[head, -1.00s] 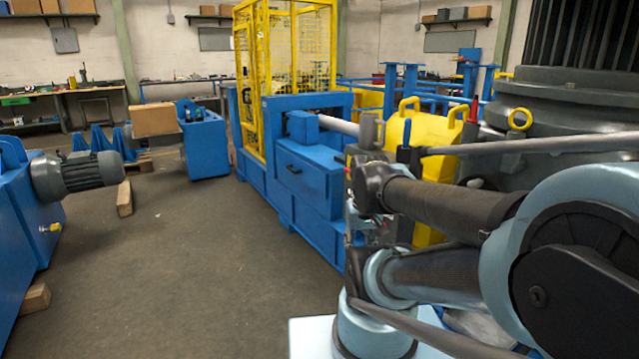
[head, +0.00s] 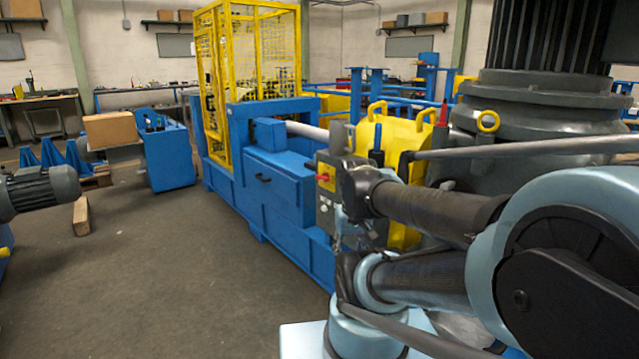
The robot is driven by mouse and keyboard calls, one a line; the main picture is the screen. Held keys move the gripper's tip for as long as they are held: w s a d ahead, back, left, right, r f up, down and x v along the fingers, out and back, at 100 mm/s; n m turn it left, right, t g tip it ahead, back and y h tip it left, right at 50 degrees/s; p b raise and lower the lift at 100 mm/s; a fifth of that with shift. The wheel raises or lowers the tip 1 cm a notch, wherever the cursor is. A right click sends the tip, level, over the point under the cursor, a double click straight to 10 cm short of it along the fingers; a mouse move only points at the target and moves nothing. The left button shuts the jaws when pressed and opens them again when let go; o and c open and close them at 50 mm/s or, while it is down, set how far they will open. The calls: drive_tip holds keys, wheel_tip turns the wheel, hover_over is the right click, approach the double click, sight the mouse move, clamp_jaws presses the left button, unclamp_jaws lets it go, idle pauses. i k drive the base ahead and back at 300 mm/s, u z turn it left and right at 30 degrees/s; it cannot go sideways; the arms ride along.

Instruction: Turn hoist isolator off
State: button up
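A grey switch box (head: 328,208) stands just left of my arm, at the near right end of the blue machine. A red handle on a yellow plate (head: 326,177) sits on its upper face and looks like the isolator switch. I cannot read the handle's position at this size. Small round controls show below it. My arm reaches in from the right, and its dark link ends close beside the box, covering its right part. I cannot make out my gripper's fingers among the dark arm parts, nor whether anything touches the handle.
The blue machine (head: 280,190) with a yellow mesh cage (head: 250,90) fills the middle. A yellow guard (head: 396,135) and a large dark grey housing (head: 540,110) stand behind my arm. A grey motor (head: 38,190) is at left. Open floor (head: 170,290) lies front left.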

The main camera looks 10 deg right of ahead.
sight(325, 178)
drive_tip(key=z, duration=0.85)
drive_tip(key=k, duration=1.1)
drive_tip(key=u, duration=0.65)
drive_tip(key=i, duration=1)
